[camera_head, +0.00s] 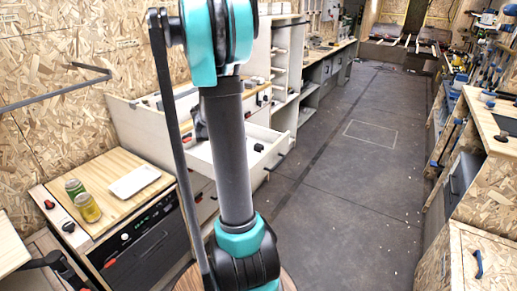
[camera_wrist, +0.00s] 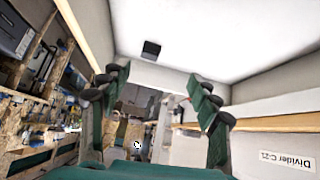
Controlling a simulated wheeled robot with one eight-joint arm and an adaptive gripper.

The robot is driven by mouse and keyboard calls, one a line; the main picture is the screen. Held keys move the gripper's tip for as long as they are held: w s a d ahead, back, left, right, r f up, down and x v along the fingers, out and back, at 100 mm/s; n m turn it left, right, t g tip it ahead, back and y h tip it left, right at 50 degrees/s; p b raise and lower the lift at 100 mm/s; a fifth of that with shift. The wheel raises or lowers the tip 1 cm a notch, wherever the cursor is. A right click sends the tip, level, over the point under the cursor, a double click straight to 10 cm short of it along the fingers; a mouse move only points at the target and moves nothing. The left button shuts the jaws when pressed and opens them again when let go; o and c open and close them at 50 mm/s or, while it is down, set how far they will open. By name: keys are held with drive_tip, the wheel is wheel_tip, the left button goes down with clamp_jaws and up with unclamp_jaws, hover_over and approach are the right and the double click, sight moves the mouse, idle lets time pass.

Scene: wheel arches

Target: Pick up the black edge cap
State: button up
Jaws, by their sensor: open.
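A small black block, which looks like the black edge cap (camera_wrist: 151,48), rests on a white surface in the wrist view, close to a pale wall. In the head view, a small black piece (camera_head: 258,147) lies in an open white drawer (camera_head: 222,152); it seems to be the same one. My gripper (camera_wrist: 160,75) is open and empty, its green fingers with dark pads spread wide. In the wrist picture the cap shows above and between the fingertips, apart from both. In the head view my arm covers part of the drawer and hides most of the gripper.
A panel labelled "Divider C-21" (camera_wrist: 288,160) shows upside down in the wrist view. A workbench (camera_head: 490,125) stands at right. The floor (camera_head: 330,210) between is clear.

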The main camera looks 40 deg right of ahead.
drive_tip(key=m+h, duration=0.1)
drive_tip(key=m, duration=0.1)
approach(259, 145)
drive_tip(key=x, duration=0.5)
drive_tip(key=shift+w+a, duration=0.15)
drive_tip(key=shift+w, duration=0.25)
drive_tip(key=shift+s+x, duration=0.15)
drive_tip(key=shift+x, duration=1.15)
drive_tip(key=shift+s+x, duration=0.2)
drive_tip(key=shift+x, duration=1.1)
drive_tip(key=shift+c, duration=0.6)
drive_tip(key=c, duration=0.8)
wheel_tip(259, 145, up, 20)
